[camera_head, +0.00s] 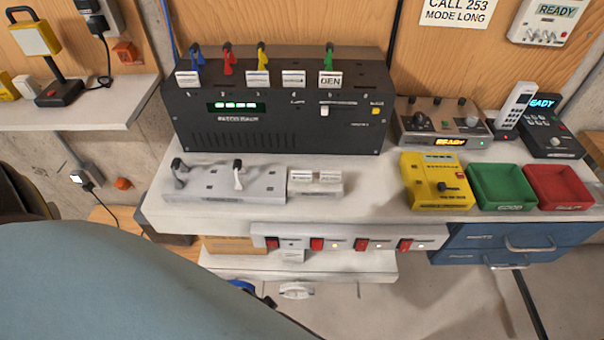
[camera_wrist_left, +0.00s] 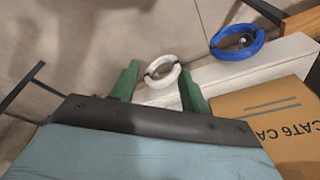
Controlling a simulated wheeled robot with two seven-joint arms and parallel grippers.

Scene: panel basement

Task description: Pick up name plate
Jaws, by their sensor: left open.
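Several small white name plates stand at the top front of the black rack unit (camera_head: 280,120) in the head view. One reads GEN (camera_head: 330,79); another plate (camera_head: 188,78) is at the left end. Two more white plates sit side by side on a small grey block (camera_head: 315,188) on the bench. My left gripper (camera_wrist_left: 158,88) is open in the left wrist view, with green fingertips apart around the image of a white cable coil (camera_wrist_left: 162,78); contact cannot be told. It holds no plate. In the head view my left arm covers the lower left. My right gripper is not in view.
A lower shelf (camera_head: 340,265) under the bench holds a cardboard box (camera_head: 232,246), also in the wrist view (camera_wrist_left: 275,115). A blue coil (camera_wrist_left: 238,42) lies near the white one. A yellow device (camera_head: 436,182), green tray (camera_head: 500,205) and red tray (camera_head: 558,206) fill the bench's right.

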